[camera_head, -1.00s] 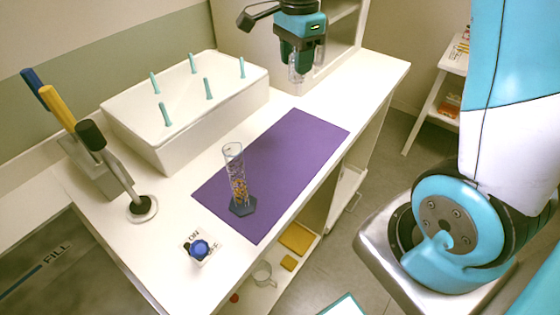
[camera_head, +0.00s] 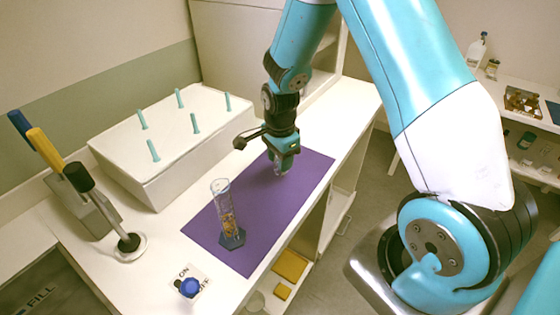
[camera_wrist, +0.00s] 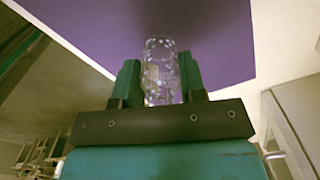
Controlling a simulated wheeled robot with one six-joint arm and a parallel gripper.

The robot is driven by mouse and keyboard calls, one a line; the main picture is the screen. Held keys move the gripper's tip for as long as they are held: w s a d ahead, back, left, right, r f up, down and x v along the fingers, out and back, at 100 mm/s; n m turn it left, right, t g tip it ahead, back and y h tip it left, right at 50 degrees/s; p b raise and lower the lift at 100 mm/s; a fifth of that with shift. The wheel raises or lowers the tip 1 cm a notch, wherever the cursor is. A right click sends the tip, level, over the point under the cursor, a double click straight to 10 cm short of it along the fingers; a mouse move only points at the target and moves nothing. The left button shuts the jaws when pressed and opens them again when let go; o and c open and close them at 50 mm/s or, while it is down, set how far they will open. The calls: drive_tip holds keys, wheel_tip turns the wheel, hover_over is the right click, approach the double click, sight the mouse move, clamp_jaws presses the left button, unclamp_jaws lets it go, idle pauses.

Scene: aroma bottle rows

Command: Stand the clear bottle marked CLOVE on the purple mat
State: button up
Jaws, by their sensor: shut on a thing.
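My gripper (camera_head: 284,160) hangs over the far part of the purple mat (camera_head: 262,208), and it also shows in the wrist view (camera_wrist: 160,82). It is shut on a clear bottle (camera_wrist: 160,58), held between the two green fingers. In the head view only the bottle's lower end (camera_head: 279,170) shows below the fingers, at or just above the mat; I cannot tell whether it touches. No marking on the bottle can be read. The purple mat fills the top of the wrist view (camera_wrist: 215,30).
A clear cylinder with orange bits (camera_head: 226,210) stands on a dark base on the mat's near part. A white block with teal pegs (camera_head: 150,180) is left of the mat. A blue knob (camera_head: 188,287) and levers (camera_head: 78,178) are nearer. Bare mat lies between cylinder and gripper.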

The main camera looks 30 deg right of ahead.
drive_tip(key=shift+f, duration=0.7)
drive_tip(key=shift+f, duration=0.1)
drive_tip(key=o, duration=1)
wheel_tip(320, 180, up, 12)
drive_tip(key=b, duration=0.2)
drive_tip(key=s+a+r+n+y, duration=0.2)
drive_tip(key=s+a+r+n, duration=0.3)
drive_tip(key=s+a+n, duration=0.3)
drive_tip(key=s+a+r+n+y, duration=0.2)
drive_tip(key=s+a+r+n, duration=0.4)
drive_tip(key=s+n, duration=0.8)
drive_tip(key=a+n, duration=0.3)
drive_tip(key=shift+a, duration=0.15)
